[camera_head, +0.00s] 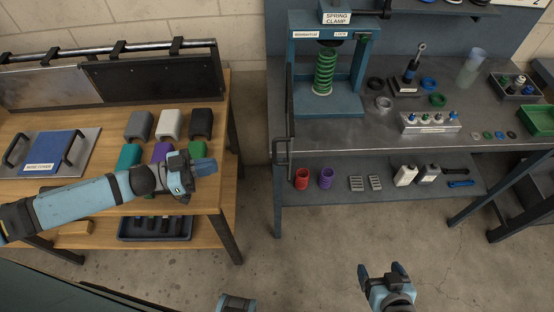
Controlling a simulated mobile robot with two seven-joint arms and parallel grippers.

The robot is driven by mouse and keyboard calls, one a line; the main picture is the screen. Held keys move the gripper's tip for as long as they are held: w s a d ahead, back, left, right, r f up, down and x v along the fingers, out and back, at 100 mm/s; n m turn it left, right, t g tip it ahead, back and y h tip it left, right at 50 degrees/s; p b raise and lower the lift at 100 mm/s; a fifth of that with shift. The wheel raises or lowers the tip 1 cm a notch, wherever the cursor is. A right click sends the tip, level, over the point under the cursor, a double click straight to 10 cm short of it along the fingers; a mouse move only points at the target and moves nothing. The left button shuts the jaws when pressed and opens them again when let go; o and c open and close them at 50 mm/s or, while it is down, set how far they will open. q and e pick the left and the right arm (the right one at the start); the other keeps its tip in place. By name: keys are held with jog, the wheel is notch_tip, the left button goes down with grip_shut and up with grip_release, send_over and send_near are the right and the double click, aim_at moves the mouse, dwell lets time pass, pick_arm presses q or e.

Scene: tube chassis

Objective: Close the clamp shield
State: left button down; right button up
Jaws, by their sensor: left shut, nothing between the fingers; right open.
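The spring clamp (360,60) is a blue press frame at the back left of the grey bench, with a green coil spring (323,72) upright inside it. A thin dark upright frame (289,100) stands at the clamp's left side, seen almost edge-on. It looks like the shield, swung out towards me, with a dark handle (283,151) at its lower front. The clamp's front is uncovered. My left gripper (208,166) is shut and empty over the wooden table, left of the shield. My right gripper (382,268) is open and empty above the floor, in front of the bench.
The wooden table (222,130) holds several coloured covers and a blue plate. The grey bench (350,135) holds rings, a bottle rack (430,125) and a green tray (538,121). Its lower shelf (340,178) holds small parts. A floor gap separates the tables.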

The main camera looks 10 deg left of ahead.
pick_arm(q)
jog(key=p+x, duration=0.3)
jog(key=x, duration=1)
jog(key=shift+d+g, duration=0.2)
jog(key=shift+g, duration=0.2)
pick_arm(e)
jog(key=shift+d+r, duration=0.15)
jog(key=shift+r, duration=1.25)
pick_arm(q)
jog(key=shift+s+r, duration=0.1)
